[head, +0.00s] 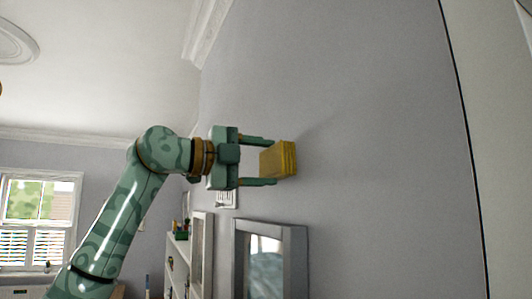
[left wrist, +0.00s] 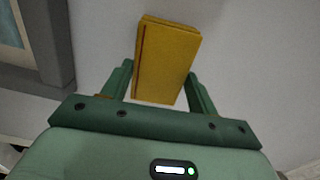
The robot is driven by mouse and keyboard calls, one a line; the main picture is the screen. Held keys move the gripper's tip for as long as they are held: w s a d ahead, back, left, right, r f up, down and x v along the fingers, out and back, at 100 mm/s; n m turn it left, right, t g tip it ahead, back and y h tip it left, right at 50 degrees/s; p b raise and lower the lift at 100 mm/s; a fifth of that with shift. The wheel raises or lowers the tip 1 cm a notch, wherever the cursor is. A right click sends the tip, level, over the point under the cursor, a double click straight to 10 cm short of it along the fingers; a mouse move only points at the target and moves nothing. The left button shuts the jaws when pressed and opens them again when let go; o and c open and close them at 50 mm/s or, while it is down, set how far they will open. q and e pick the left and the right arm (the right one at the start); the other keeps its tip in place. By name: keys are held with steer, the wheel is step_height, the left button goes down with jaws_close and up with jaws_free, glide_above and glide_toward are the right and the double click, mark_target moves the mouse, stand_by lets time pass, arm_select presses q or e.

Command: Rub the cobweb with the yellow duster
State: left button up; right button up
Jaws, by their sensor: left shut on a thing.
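The yellow duster (head: 279,159) is a small block held between the fingers of my left gripper (head: 262,161). In the head view it is at or very near the grey wall, with a faint shadow beside it; I cannot tell if it touches. In the left wrist view the duster (left wrist: 166,60) sits tilted between the two green fingertips of my left gripper (left wrist: 160,85). No cobweb can be made out in either view; the wall around the duster looks plain. My right gripper is not in view.
A grey-framed mirror or picture (head: 295,250) hangs on the wall below the gripper. A white vent or switch plate (head: 227,199) is behind the gripper. A white shelf (head: 178,262) and a window (head: 38,215) are further left. The wall (head: 380,150) right of the duster is clear.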

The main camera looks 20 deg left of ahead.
mark_target(281, 151)
arm_select(q)
steer(key=shift+w+a+r+p, duration=0.15)
steer(key=shift+w+a+p, duration=0.15)
steer(key=shift+a, duration=0.05)
steer(key=shift+w+a+p, duration=0.3)
steer(key=shift+w+a, duration=0.2)
steer(key=shift+a, duration=0.05)
steer(key=shift+r+p, duration=0.75)
steer(key=shift+p, duration=0.05)
steer(key=shift+s+d+f+b, duration=0.2)
steer(key=shift+s+d+b, duration=0.2)
steer(key=shift+d+b, duration=0.05)
steer(key=shift+s+d+b, duration=0.55)
steer(key=shift+d, duration=0.05)
steer(key=shift+s+d, duration=0.5)
steer(key=shift+d, duration=0.1)
steer(key=shift+s+d+b, duration=0.95)
steer(key=shift+d+b, duration=0.1)
steer(key=shift+b, duration=0.05)
steer(key=shift+s+d+r, duration=0.1)
steer(key=shift+s+d, duration=0.35)
steer(key=shift+d, duration=0.05)
steer(key=shift+s+d+b, duration=0.7)
steer(key=shift+d+b, duration=0.1)
steer(key=shift+b, duration=0.05)
steer(key=shift+s+d, duration=0.55)
steer(key=shift+d, duration=0.1)
steer(key=shift+a, duration=0.1)
